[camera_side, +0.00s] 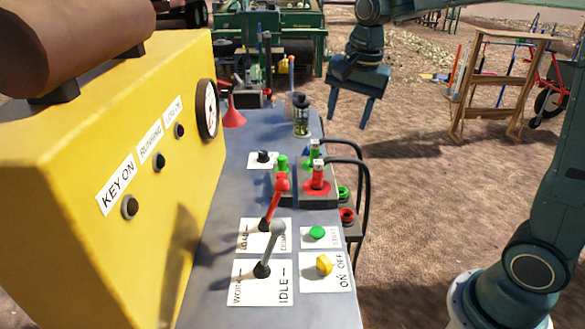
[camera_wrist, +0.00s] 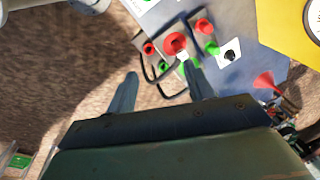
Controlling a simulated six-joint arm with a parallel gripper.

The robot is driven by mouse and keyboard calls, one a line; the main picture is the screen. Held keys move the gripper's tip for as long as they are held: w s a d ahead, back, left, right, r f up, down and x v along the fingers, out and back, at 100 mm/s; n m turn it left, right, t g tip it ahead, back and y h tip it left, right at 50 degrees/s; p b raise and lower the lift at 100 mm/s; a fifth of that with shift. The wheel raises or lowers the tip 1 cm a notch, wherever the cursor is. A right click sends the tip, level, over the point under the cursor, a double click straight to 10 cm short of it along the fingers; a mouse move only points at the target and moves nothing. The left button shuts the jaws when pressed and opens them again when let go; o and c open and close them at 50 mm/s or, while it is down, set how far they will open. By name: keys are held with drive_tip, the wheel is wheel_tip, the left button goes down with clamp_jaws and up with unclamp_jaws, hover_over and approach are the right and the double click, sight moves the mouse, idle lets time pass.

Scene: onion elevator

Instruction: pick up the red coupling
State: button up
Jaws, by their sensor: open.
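The red coupling (camera_side: 317,174) stands upright on a red disc on the console block, with a black hose leaving its top. In the wrist view the red coupling (camera_wrist: 182,54) shows beyond the fingertips, near the right finger. The green coupling (camera_side: 314,150) stands just behind it, with its own hose. My gripper (camera_side: 350,124) is open and empty, fingers pointing down, above and to the right of the console in the side view. Its two fingers also show in the wrist view (camera_wrist: 160,72), apart from the coupling.
A red port (camera_side: 347,216) and a green port (camera_side: 343,193) sit on the console's right side, beside the looping hoses. A red lever (camera_side: 272,203) and grey-knobbed lever (camera_side: 270,248) rise in front. A glass jar (camera_side: 302,118) stands behind. The yellow panel (camera_side: 70,160) walls the left.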

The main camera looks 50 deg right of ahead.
sight(319, 162)
drive_tip(key=w+d+f+m, duration=0.1)
drive_tip(key=w+f+m, duration=0.1)
drive_tip(key=w+f, duration=0.1)
drive_tip(key=w+d+f+m+g, duration=0.1)
drive_tip(key=w+d+f+m, duration=0.1)
drive_tip(key=w+f+m, duration=0.1)
drive_tip(key=w+d+f+m+g, duration=0.1)
drive_tip(key=w+f+m, duration=0.1)
drive_tip(key=w+f, duration=0.1)
drive_tip(key=shift+w+d+f+m, duration=0.15)
drive_tip(key=shift+w, duration=0.25)
drive_tip(key=shift+w+d+f+m, duration=0.1)
drive_tip(key=shift+w+d+m, duration=0.05)
drive_tip(key=shift+w, duration=0.2)
drive_tip(key=shift+f, duration=4.3)
drive_tip(key=shift+f, duration=0.1)
drive_tip(key=shift+f, duration=2.45)
drive_tip(key=shift+c, duration=0.4)
drive_tip(key=c, duration=1)
drive_tip(key=shift+r, duration=0.2)
drive_tip(key=shift+c, duration=0.2)
wheel_tip(319, 162, up, 20)
drive_tip(key=shift+f, duration=0.15)
